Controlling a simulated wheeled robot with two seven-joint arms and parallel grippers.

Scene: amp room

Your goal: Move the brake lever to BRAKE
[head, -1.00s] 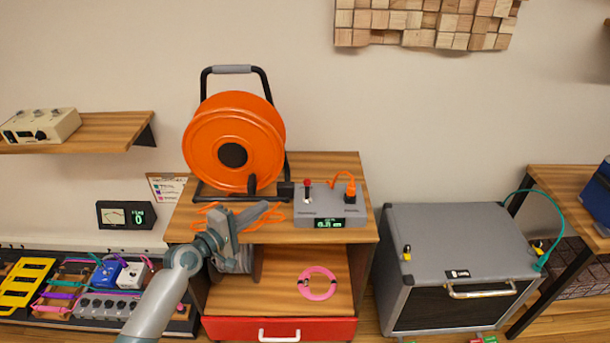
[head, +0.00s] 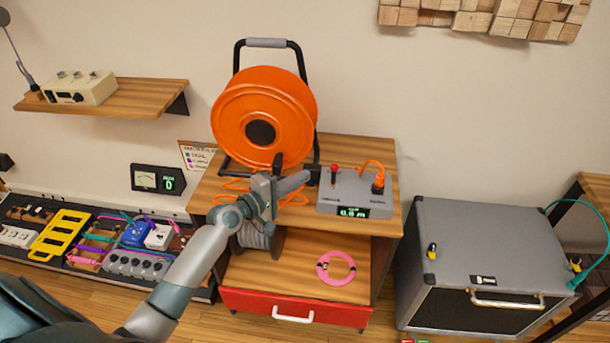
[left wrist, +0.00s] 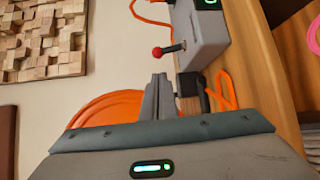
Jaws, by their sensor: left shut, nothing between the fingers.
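A lever with a red knob (head: 334,168) stands on the grey control box (head: 328,205) on top of the wooden cabinet; I take it as the brake lever. The box's small labels are too small to read. In the left wrist view, the lever (left wrist: 158,52) sticks out from the box (left wrist: 205,35), just beyond my fingertips. My left gripper (head: 304,178) is shut and empty, pointing at the box's left side, a little left of the lever and apart from it. Its closed fingers also show in the left wrist view (left wrist: 160,82). My right gripper is not in view.
An orange cable reel (head: 262,120) in a black frame stands just behind my left gripper. An orange cable (head: 376,168) plugs into the box's right side. A pink ring (head: 336,267) lies on the shelf below. A grey amp cabinet (head: 480,240) stands to the right.

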